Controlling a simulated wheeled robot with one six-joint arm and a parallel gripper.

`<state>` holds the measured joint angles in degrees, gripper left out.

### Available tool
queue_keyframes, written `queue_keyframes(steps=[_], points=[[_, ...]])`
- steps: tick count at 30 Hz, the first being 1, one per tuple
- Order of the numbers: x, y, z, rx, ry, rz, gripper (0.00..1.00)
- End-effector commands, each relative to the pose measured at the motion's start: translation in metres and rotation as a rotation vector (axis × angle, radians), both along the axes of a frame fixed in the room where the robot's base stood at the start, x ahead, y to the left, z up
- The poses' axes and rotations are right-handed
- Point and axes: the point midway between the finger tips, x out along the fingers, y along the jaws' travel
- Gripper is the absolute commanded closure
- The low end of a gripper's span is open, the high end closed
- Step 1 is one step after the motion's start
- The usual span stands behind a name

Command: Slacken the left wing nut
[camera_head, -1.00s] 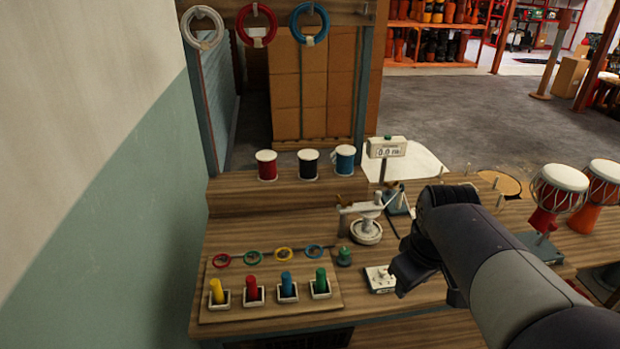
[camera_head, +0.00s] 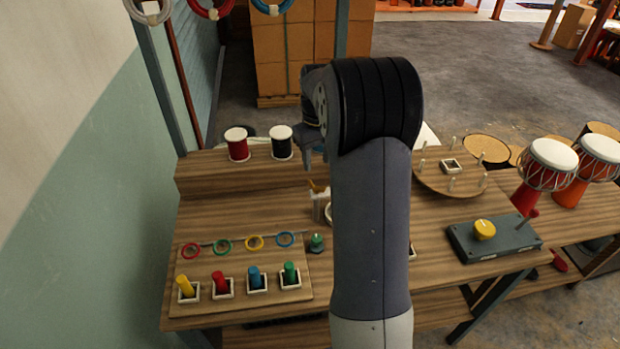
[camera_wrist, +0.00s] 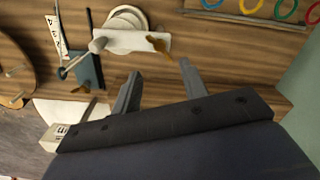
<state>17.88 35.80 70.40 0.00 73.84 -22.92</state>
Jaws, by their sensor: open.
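A brass-coloured wing nut (camera_wrist: 159,46) sits at one end of a white bar (camera_wrist: 130,41) on a round white base (camera_wrist: 127,17). In the head view the brass nut (camera_head: 316,187) shows just left of my arm, above a white block (camera_head: 320,205). The rest of that fixture is mostly hidden behind my arm. My gripper (camera_wrist: 160,71) is open and empty, its two fingers apart. In the wrist view the wing nut lies just beyond the gap between the fingertips, not between them. In the head view my gripper (camera_head: 312,156) hangs above and behind the fixture, partly hidden.
A blue-grey stand (camera_wrist: 86,70) with another brass piece (camera_wrist: 80,89) is beside the fixture. A red spool (camera_head: 237,145) and a dark spool (camera_head: 281,143) stand on the shelf behind. A pegboard (camera_head: 240,304) lies front left; a yellow-knobbed box (camera_head: 508,242) stands right.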

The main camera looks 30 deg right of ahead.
Motion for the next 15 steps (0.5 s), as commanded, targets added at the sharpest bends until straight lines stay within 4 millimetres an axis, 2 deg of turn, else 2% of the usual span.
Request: queue_keyframes(steps=[9, 15], points=[[-0.001, 0.001, -0.06, 0.001, 0.004, 0.002, 0.58], [0.0, 0.001, -0.083, 0.0, 0.001, 0.002, 0.58]])
